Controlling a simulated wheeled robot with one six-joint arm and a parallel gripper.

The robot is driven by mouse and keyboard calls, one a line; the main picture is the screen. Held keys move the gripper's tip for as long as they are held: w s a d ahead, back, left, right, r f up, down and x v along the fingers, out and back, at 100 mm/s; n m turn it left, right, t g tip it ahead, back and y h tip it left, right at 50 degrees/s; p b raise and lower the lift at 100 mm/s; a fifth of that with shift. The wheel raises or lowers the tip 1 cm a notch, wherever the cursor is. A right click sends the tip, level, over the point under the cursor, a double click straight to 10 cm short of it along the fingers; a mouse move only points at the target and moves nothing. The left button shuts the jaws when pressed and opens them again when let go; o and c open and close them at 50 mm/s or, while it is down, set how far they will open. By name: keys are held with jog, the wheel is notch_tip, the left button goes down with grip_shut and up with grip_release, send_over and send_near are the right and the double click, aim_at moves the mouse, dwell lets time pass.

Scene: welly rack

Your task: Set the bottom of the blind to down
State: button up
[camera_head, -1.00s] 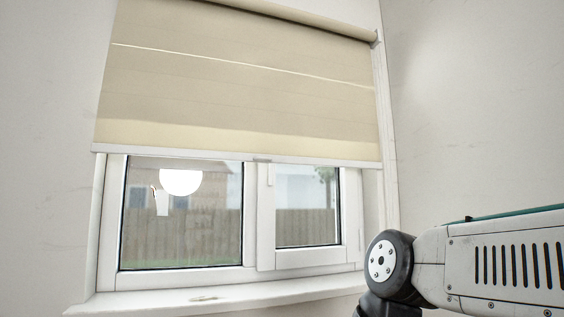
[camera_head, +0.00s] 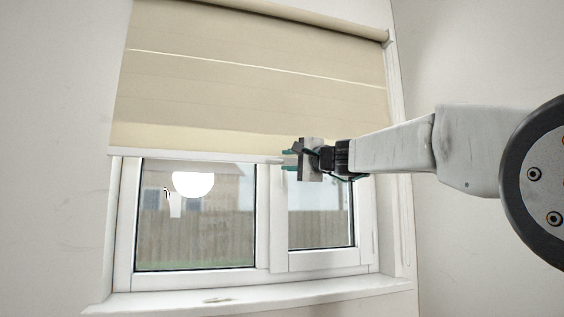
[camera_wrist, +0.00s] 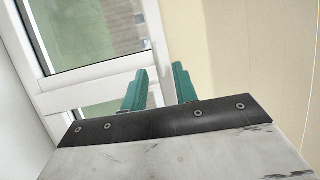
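The cream blind (camera_head: 230,95) hangs over the upper part of the window, its white bottom bar (camera_head: 190,156) about halfway down. My gripper (camera_head: 288,160) is at this bar, right of its middle, and hides part of it. In the wrist view its two teal fingers (camera_wrist: 158,88) stand apart, with the pale lower edge of the blind (camera_wrist: 240,60) at the gap. The fingers look open around or just in front of the edge; contact cannot be told. The small tab on the bar is mostly hidden by the fingers.
The window (camera_head: 195,225) has two panes in white frames below the blind. A white sill (camera_head: 250,297) juts out beneath it. The wall (camera_head: 455,60) lies to the right. The space between bar and sill is free.

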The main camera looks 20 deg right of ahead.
aim_at(278, 161)
jog(key=shift+x, duration=1.6)
jog(key=shift+a, duration=0.1)
grip_shut()
jog(key=shift+f, duration=0.1)
